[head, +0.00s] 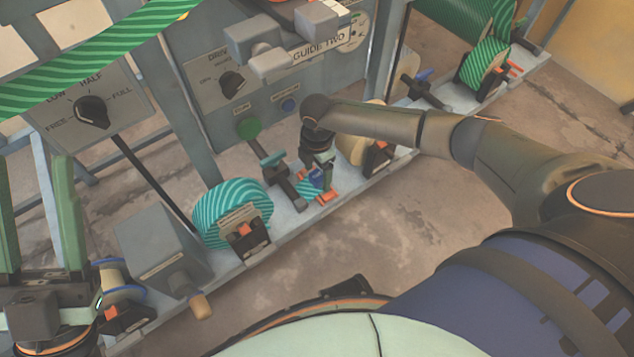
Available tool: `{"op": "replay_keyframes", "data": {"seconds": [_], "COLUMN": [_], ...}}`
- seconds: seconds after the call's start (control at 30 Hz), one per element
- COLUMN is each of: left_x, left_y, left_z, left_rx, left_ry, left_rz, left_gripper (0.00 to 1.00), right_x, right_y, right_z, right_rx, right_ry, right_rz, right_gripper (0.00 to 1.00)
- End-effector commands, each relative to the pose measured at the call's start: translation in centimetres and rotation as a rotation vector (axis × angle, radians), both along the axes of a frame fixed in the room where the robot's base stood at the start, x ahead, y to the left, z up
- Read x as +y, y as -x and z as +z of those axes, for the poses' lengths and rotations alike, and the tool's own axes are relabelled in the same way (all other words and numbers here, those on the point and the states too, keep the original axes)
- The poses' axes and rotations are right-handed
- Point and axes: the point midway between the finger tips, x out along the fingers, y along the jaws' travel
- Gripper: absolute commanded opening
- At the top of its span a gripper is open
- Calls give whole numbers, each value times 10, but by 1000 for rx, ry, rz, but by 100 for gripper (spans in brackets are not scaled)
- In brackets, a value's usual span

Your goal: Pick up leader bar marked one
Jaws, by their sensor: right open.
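I cannot make out a leader bar marked one; no readable label in view says so. My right gripper (317,178) points down at the machine's lower ledge, and its jaws are open. It is over or beside a small teal-striped and blue piece (312,186) with orange ends. I cannot tell whether they touch. A dark bar with a teal crosspiece (276,162) lies just left of it. My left gripper (36,170) is at the left edge, its green fingers wide apart with nothing seen between them.
A teal-striped roll (212,210) and a grey box (158,245) with a wooden knob sit on the ledge (285,222). Dial panels (92,100) and a "GUIDE TWO" plate (320,48) stand behind. Green striped web (90,60) crosses upper left. The floor in front is clear.

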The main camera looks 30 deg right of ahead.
Motion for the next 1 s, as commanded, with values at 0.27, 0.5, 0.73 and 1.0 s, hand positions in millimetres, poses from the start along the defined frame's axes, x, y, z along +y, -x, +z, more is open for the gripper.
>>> {"op": "replay_keyframes", "data": {"seconds": [0.27, 0.5, 0.73, 1.0], "left_x": [-2, -2, -2, -2], "left_y": [0, 0, 1, 0], "left_z": [-6, -6, -6, -5], "left_rx": [8, 5, 3, 3], "left_ry": [-7, -9, -8, -3], "left_rz": [-13, -14, -14, -11], "left_gripper": [50, 50, 50, 50], "right_x": [1, 1, 1, 1], "right_y": [0, 0, 0, 0], "right_z": [-9, -9, -9, -9], "right_rx": [-1, -1, -1, 0], "right_ry": [-1, -1, -1, -1], "right_rz": [1, 1, 0, 0], "right_gripper": [80, 55, 29, 0]}}
